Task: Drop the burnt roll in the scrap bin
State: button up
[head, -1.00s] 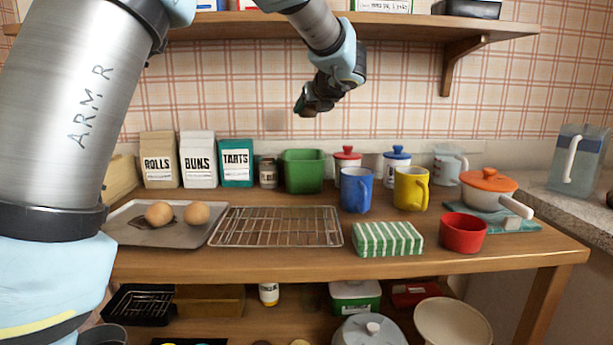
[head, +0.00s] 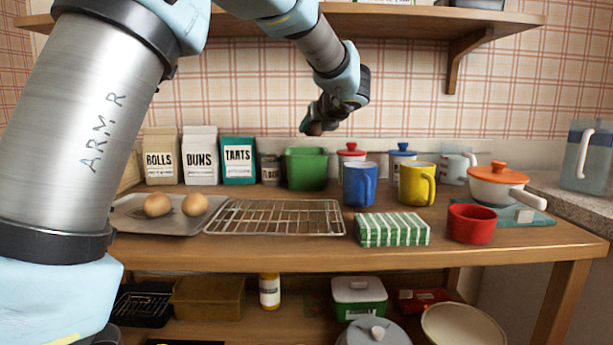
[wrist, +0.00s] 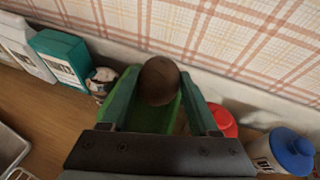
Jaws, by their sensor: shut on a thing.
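My gripper (head: 315,130) is shut on a dark brown roll (head: 315,129), high over the back of the table. In the wrist view, the roll (wrist: 160,81) sits between the two green fingers of my gripper (wrist: 162,90). A green, open-topped bin (head: 306,171) stands at the back of the table, below my gripper in the head view. In the wrist view, the green bin (wrist: 154,119) shows partly behind the roll and fingers. The bin bears no readable label, and its inside is hidden in the head view.
Two paler rolls (head: 157,205) lie on a grey tray (head: 190,228), left of an empty wire rack (head: 275,229). A small jar (head: 270,169) stands left of the bin; red-lidded (head: 351,151) and blue-lidded (head: 402,151) canisters and a blue mug (head: 360,186) stand right.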

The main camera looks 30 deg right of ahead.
jog(key=o, duration=1.4)
jog(key=shift+o, duration=0.2)
jog(key=v, duration=1)
jog(key=shift+s+r, duration=0.25)
jog(key=shift+s, duration=0.1)
jog(key=shift+a, duration=0.1)
